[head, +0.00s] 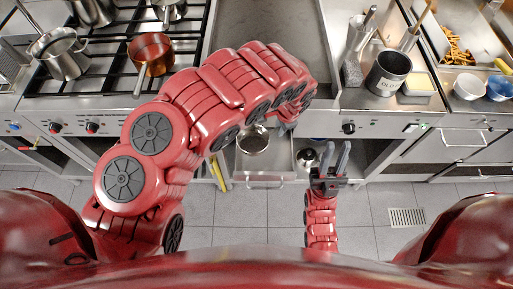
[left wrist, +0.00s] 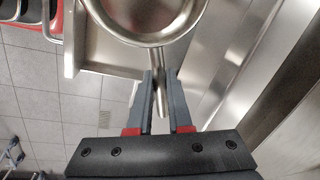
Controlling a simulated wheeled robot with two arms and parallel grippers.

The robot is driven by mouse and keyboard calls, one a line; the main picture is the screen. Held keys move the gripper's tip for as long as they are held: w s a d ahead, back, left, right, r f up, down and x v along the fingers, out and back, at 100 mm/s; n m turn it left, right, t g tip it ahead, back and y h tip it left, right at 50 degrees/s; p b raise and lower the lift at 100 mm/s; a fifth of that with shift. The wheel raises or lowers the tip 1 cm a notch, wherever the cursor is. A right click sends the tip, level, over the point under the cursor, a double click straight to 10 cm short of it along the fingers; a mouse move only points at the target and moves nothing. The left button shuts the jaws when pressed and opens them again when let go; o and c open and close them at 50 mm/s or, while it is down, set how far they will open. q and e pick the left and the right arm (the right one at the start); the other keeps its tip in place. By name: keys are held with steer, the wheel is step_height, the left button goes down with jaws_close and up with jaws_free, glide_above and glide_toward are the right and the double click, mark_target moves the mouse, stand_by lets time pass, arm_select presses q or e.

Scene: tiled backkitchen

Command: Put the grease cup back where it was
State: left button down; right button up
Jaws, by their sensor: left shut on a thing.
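The grease cup (head: 253,139) is a round steel cup with a straight handle. In the head view it is over the open drawer (head: 265,182) under the griddle, partly behind my left arm. In the left wrist view the cup (left wrist: 150,18) is at the top, and its handle (left wrist: 161,95) runs down between my left gripper's fingers (left wrist: 160,78), which are shut on it. My left gripper (head: 284,128) is mostly hidden by its arm in the head view. I cannot tell whether the cup touches the drawer. My right gripper (head: 336,148) is open and empty, pointing forward, right of the drawer.
The griddle (head: 297,25) is above the drawer. A stove (head: 100,90) with several pots is on the left. On the right counter are a dark canister (head: 388,74), a yellow block in a tray (head: 417,84) and bowls (head: 468,87). The tiled floor (head: 270,210) in front is clear.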

arm_select(q)
steer(key=f, duration=0.5)
steer(key=shift+s+f, duration=0.2)
steer(key=shift+s, duration=0.05)
steer(key=shift+f, duration=2.3)
steer(key=shift+w, duration=0.1)
steer(key=shift+f, duration=0.1)
steer(key=c, duration=0.8)
jaws_free()
steer(key=shift+c, duration=0.2)
